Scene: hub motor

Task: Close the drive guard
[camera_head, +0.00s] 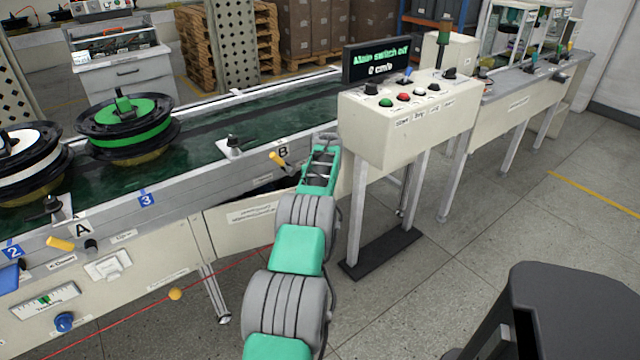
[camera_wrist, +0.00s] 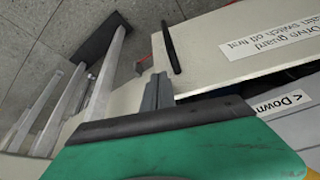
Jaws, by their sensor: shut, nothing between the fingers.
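The drive guard is a cream panel with a label, "Drive guard" and "switch off first", in the wrist view (camera_wrist: 235,50). It also shows under the conveyor in the head view (camera_head: 235,232). A dark gap shows between its upper edge and the conveyor frame, so it stands at least partly open. A black bar handle (camera_wrist: 171,48) is on the panel near one end. My gripper (camera_wrist: 158,82) is shut and empty, its tips close beside the handle; whether they touch is unclear. In the head view my arm hides the fingertips.
The control box (camera_head: 405,125) stands on legs right of my arm; its display (camera_head: 376,62) reads "Main switch off" and 0 cm/s. The conveyor (camera_head: 215,155) carries reels at left. A yellow-ended lever (camera_head: 279,160) projects near B.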

